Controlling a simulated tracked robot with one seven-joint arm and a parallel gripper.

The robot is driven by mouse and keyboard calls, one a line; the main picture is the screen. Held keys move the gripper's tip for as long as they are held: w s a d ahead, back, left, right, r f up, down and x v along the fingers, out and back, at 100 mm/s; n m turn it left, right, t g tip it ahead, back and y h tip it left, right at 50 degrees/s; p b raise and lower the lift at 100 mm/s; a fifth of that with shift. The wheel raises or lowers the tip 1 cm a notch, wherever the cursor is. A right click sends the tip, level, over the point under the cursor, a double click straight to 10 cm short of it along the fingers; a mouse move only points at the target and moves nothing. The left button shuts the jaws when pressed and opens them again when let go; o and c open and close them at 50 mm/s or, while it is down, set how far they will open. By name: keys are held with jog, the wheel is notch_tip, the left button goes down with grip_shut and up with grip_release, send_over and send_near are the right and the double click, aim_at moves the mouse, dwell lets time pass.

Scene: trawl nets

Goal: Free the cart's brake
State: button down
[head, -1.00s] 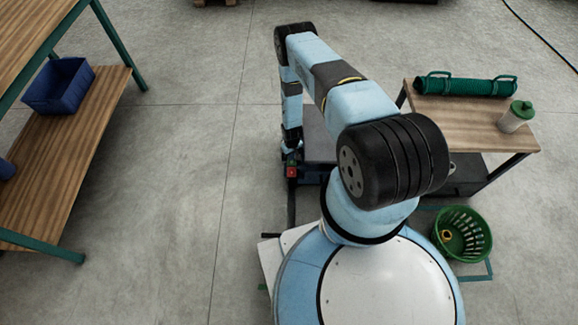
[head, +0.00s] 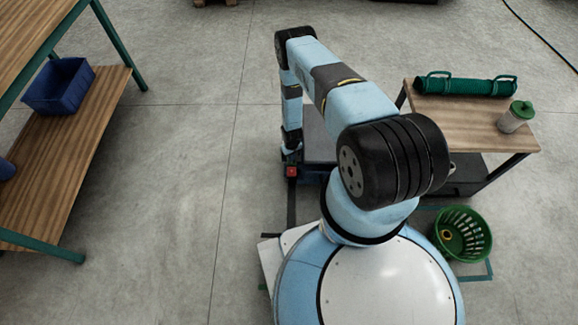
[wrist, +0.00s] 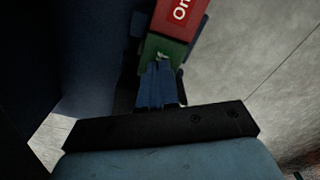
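The cart's brake pedal shows in the wrist view as a red part (wrist: 182,18) lettered "On", partly cut off, beside a green part (wrist: 165,50). In the head view its red part (head: 291,171) is at the left edge of a low dark grey cart (head: 318,149). My gripper (wrist: 161,70) points at the green part, with its blue fingers together and nothing visible between them. The fingertips overlap the green part in the picture; I cannot tell whether they touch. In the head view my gripper (head: 291,157) is just above the pedal, and my arm hides much of the cart.
A wood-topped table (head: 450,112) at the right holds a green roll (head: 465,87) and a lidded cup (head: 515,117). A green basket (head: 463,234) stands below it. A wooden shelf unit (head: 85,130) with a blue bin (head: 58,86) is at the left. Floor between is clear.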

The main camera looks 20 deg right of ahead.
jog(key=shift+s+f, duration=0.1)
jog(key=shift+f, duration=0.2)
jog(key=shift+r, duration=3.55)
